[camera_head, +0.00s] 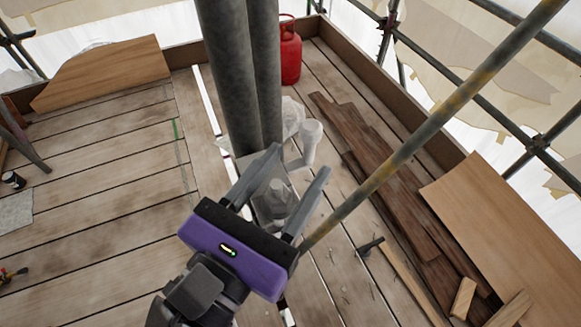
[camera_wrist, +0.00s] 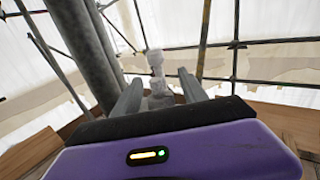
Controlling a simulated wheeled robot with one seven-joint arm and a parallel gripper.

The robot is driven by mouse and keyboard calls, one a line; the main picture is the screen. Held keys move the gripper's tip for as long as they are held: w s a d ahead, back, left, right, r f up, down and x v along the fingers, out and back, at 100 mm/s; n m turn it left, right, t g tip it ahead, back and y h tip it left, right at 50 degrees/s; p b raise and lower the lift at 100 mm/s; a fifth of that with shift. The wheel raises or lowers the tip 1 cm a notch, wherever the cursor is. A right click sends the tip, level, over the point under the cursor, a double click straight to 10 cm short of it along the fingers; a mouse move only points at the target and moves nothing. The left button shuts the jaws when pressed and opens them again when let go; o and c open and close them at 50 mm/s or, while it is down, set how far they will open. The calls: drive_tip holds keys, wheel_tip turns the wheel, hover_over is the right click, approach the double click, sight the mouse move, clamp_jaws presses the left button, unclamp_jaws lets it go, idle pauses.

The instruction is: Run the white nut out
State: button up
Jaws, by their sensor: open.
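A pale, whitish upright piece with a wide cap on a narrower stem (camera_head: 311,136) stands just beyond my gripper (camera_head: 300,161). In the wrist view the same pale piece (camera_wrist: 155,60) rises between and beyond my fingertips (camera_wrist: 159,78). I cannot make out which part of it is the white nut. My gripper is open, its two grey fingers spread apart. A grey, rounded form (camera_head: 276,205) shows between the fingers in the head view, lower down. I see nothing gripped.
Two thick grey poles (camera_head: 235,80) stand close to the left of the pale piece. A slanting rusty tube (camera_head: 400,155) crosses to the right of my gripper. A red gas bottle (camera_head: 290,52), dark planks (camera_head: 390,190) and a hammer (camera_head: 370,246) are on the boarded deck.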

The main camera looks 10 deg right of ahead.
clamp_jaws()
drive_tip(key=shift+r+p, duration=0.1)
drive_tip(key=shift+p, duration=0.55)
